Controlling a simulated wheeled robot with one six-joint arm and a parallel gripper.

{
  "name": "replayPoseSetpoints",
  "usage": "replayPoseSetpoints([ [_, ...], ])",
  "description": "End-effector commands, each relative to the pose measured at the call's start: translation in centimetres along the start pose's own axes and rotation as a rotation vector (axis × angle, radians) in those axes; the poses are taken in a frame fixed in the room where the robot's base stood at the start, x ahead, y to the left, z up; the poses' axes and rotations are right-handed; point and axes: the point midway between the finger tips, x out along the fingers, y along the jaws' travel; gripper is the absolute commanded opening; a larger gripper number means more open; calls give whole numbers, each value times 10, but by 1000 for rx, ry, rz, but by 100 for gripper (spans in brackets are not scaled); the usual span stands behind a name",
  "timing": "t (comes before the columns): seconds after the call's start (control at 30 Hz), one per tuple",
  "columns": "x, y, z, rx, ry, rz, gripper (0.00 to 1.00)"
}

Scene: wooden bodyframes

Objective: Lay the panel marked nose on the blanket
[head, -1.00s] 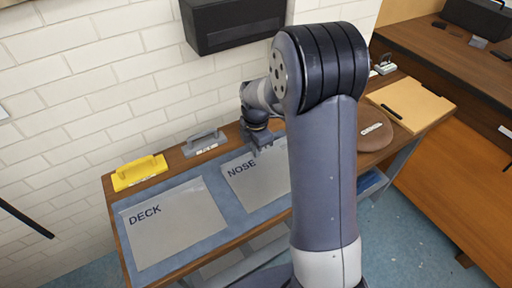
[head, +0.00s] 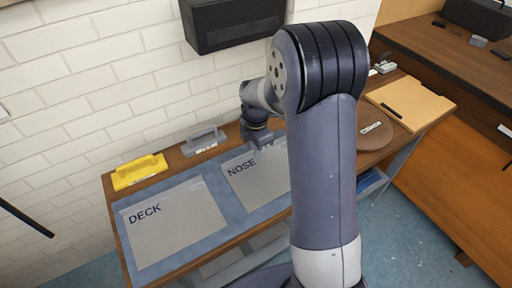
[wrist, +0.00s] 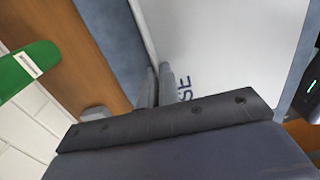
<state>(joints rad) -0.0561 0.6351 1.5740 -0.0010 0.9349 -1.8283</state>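The panel marked NOSE (head: 250,185) is a thin grey sheet that appears to lie flat on the blue blanket (head: 212,185), right of the DECK panel. My arm hides its right part. In the wrist view the panel (wrist: 225,45) fills the upper middle, with part of its lettering visible. My gripper (head: 264,142) is at the panel's far edge, by the wall side. In the wrist view my gripper's fingers (wrist: 157,85) are close together at the panel's edge line. I cannot tell whether they still pinch it.
The panel marked DECK (head: 175,222) lies on the blanket at the left. A brown round object (head: 375,136) and a tan board (head: 410,105) are at the right.

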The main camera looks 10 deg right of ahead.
Motion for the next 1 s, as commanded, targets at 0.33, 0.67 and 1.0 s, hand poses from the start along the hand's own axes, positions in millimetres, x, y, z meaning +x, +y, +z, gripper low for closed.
replayPoseSetpoints([
  [0.33,1,0,0,0,0,0,0],
  [0.67,3,0,0,0,0,0,0],
  [1.0,3,0,0,0,0,0,6],
])
